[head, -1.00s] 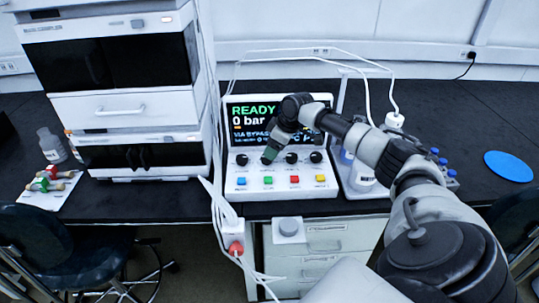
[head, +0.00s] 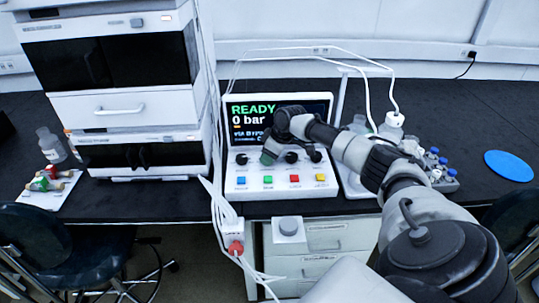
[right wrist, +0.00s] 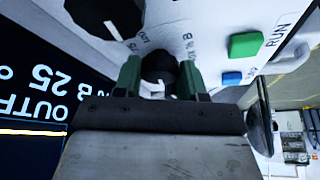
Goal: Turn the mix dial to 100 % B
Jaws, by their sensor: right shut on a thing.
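The mix dial (right wrist: 160,67) is a black knob on the sloping white panel of the control unit (head: 235,186), beside a label ending in "% B". My right gripper (right wrist: 160,76) is shut on it, with one green finger on each side. In the head view my right gripper (head: 268,157) covers most of the dial. The dial's pointer and exact setting are hard to make out. The unit's screen (head: 252,112) reads "READY" and "0 bar"; in the right wrist view its upside-down text includes "B 25". My left gripper is not in view.
Neighbouring black knobs (head: 242,159) flank the dial closely. Blue, green (head: 268,180), red and yellow buttons lie in a row below. A stacked instrument (head: 124,107) stands to the left, and bottles and vials (head: 432,160) to the right. White cables hang beside the unit.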

